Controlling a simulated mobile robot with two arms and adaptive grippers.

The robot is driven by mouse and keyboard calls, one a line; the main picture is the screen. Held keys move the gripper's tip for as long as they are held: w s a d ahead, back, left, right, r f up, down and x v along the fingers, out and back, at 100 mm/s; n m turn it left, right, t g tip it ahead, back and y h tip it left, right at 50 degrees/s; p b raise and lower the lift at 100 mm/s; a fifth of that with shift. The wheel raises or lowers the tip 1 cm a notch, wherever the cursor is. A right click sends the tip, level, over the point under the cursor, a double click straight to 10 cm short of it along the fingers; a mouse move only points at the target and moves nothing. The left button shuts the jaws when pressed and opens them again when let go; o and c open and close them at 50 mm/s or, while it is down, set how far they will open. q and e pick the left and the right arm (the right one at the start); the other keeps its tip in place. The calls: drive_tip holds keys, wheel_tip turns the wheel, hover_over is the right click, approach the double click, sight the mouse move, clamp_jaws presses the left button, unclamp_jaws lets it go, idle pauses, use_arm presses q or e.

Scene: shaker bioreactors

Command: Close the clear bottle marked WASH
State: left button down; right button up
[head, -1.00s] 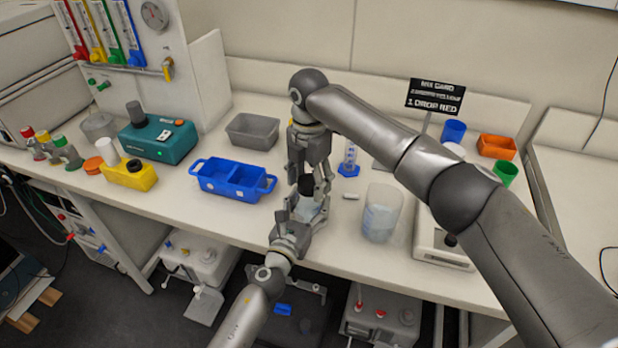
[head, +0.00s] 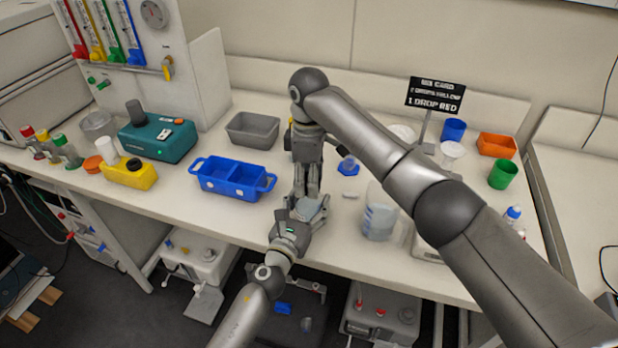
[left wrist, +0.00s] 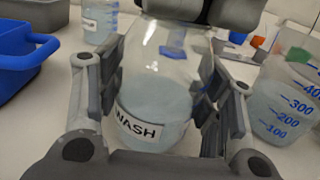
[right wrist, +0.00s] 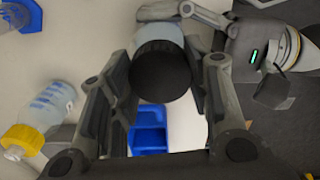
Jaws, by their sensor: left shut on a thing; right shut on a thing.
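The clear WASH bottle (left wrist: 158,98) stands upright between the fingers of my left gripper (left wrist: 165,92) in the left wrist view. It holds pale blue liquid, and its white WASH label (left wrist: 138,126) faces that camera. My left gripper is shut on the bottle's body. In the head view the bottle (head: 311,208) shows only in part. My right gripper (head: 307,192) points straight down above it. In the right wrist view the black cap (right wrist: 160,82) sits between the right gripper's fingers, in line with the bottle (right wrist: 158,38). I cannot tell how far the cap is on the neck.
A blue two-part tray (head: 232,180) stands left of the bottle. A graduated beaker (head: 380,215) stands close on the right. The table's front edge is close to the bottle.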

drive_tip(key=m, duration=0.4)
drive_tip(key=shift+a, duration=0.1)
drive_tip(key=m, duration=0.3)
drive_tip(key=shift+m, duration=0.4)
drive_tip(key=m, duration=0.8)
drive_tip(key=shift+m, duration=0.4)
drive_tip(key=o, duration=1.2)
wheel_tip(320, 180, up, 12)
